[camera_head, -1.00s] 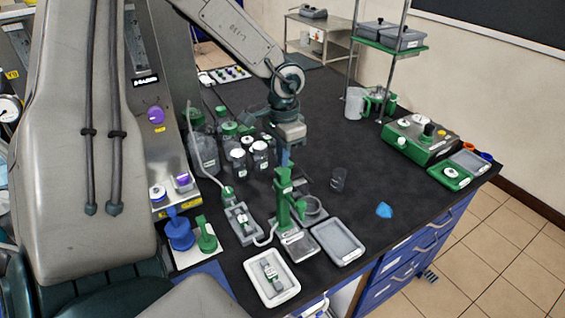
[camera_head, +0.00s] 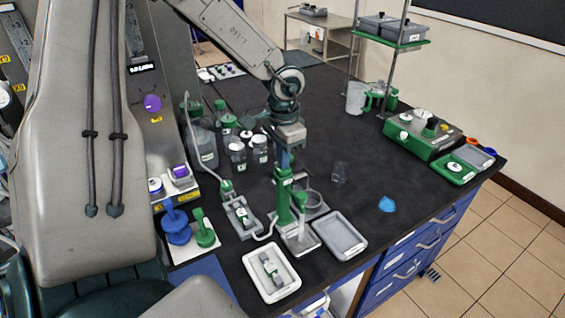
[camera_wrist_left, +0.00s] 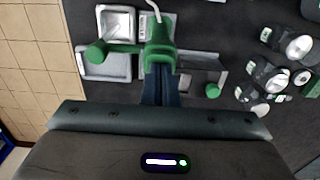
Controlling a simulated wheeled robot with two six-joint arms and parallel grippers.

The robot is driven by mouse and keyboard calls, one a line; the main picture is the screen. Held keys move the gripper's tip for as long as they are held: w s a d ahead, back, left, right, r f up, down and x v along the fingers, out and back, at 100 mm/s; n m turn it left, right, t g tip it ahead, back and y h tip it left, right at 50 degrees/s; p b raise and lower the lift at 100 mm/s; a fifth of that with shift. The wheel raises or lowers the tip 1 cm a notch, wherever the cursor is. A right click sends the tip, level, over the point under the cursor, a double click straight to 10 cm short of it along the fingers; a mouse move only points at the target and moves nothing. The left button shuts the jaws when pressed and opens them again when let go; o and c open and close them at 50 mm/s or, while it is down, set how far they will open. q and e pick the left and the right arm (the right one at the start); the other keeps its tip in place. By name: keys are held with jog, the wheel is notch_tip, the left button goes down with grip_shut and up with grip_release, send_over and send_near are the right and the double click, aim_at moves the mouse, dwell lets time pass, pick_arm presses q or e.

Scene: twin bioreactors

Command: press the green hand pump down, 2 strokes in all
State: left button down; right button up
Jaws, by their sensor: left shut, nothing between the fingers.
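The green hand pump (camera_head: 284,205) stands upright on its base near the front of the dark bench. In the left wrist view, its green head (camera_wrist_left: 158,47) has an arm reaching left to a round green end. My left gripper (camera_head: 285,168) points down right above the pump's top. It is shut with nothing between its fingers. In the left wrist view, the fingertips (camera_wrist_left: 160,72) meet the pump head and seem to touch it, though exact contact cannot be told. My right gripper is not in view.
A grey tray (camera_head: 360,246) lies right of the pump, and a white tray (camera_head: 250,264) in front. Lidded bottles (camera_head: 237,160) stand behind to the left.

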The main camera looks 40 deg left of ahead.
pick_arm(q)
jog(key=shift+r, duration=0.15)
jog(key=shift+r+p, duration=0.85)
jog(key=shift+p, duration=0.1)
jog(key=shift+r+p, duration=0.8)
jog(key=shift+r, duration=0.1)
notch_tip(320, 180, up, 6)
jog(key=p, duration=0.6)
